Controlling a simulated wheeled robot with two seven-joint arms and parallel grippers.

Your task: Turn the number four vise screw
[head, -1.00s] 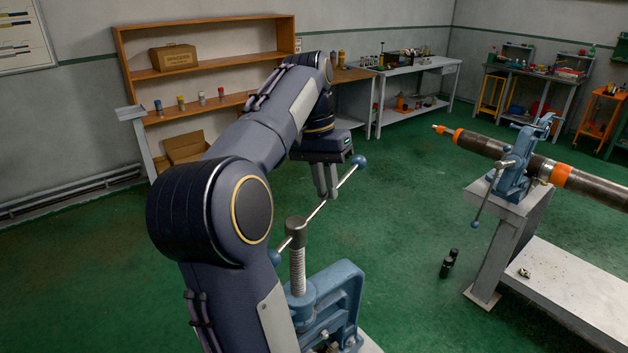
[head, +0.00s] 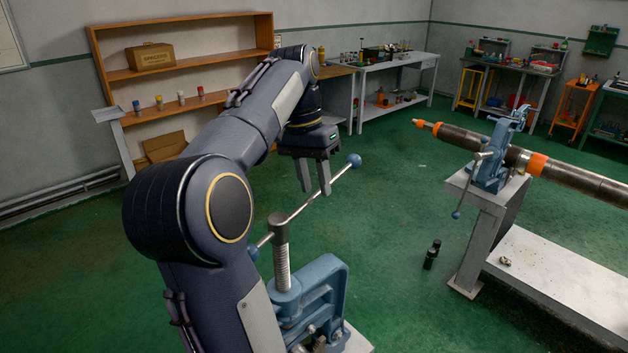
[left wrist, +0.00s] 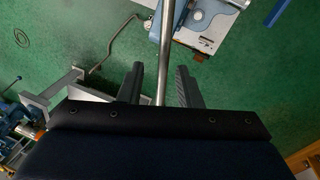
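A blue pipe vise (head: 318,290) stands upright in the near foreground of the head view, its threaded screw (head: 283,268) rising from the top. Its handle bar (head: 303,206) slants through the screw head, with a blue ball (head: 354,160) at the upper right end. I see no number on it. My left gripper (head: 315,180) points down around the bar near that ball. In the left wrist view the bar (left wrist: 165,55) runs between the two separated fingers (left wrist: 160,87), with gaps on both sides. My right gripper is not in view.
A second blue vise (head: 490,167) holds a dark pipe (head: 455,138) with orange bands on a grey stand at right. Two small black cylinders (head: 431,256) stand on the green floor. A shelf (head: 180,72) and workbenches line the back walls.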

